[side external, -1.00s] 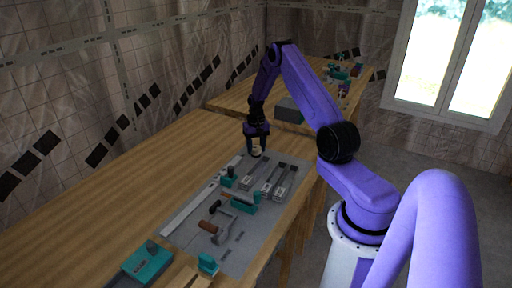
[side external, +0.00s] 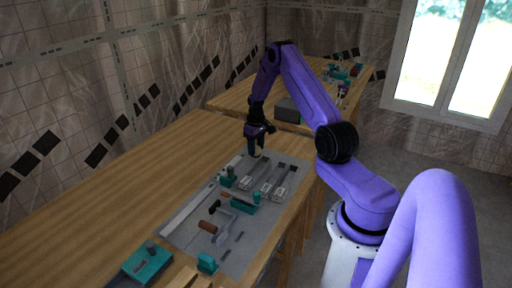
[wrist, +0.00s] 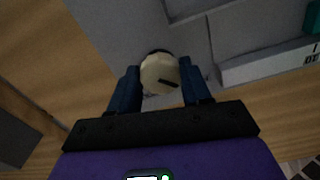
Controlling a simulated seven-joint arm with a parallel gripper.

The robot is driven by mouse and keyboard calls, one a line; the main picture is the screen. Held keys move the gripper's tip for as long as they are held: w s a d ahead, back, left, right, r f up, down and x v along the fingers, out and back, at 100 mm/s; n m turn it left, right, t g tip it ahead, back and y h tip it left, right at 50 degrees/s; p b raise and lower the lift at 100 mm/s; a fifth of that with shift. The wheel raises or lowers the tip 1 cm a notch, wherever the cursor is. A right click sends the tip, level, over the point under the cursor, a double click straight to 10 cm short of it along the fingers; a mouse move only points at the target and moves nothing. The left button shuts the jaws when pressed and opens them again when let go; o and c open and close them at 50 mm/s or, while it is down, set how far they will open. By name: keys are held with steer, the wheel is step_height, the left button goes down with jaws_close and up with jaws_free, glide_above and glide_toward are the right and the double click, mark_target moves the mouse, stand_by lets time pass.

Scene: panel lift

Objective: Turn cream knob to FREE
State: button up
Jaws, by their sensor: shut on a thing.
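The cream knob (wrist: 158,72) is round, with a dark pointer mark on its face, and sits on the grey panel (wrist: 232,40). In the wrist view it lies between the two dark fingertips of my gripper (wrist: 160,84), which is shut on it. The mark points toward the lower right of that view. In the side view my gripper (side external: 257,150) points down at the far end of the panel (side external: 240,253), and the knob is mostly hidden by the fingers. I cannot read a FREE label in either view.
Several grey slide pieces (side external: 262,180) and teal blocks (side external: 245,201) are on the panel near my gripper. A brown-handled tool (side external: 208,226) lies nearer the camera. A teal box (side external: 147,262) stands on the wooden table (side external: 110,215), which is mostly clear at left.

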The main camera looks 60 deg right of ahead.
stand_by(0.3)
steer(key=o, duration=1.1)
steer(key=shift+c, duration=0.2)
step_height(320, 180, up, 18)
steer(key=shift+f, duration=0.25)
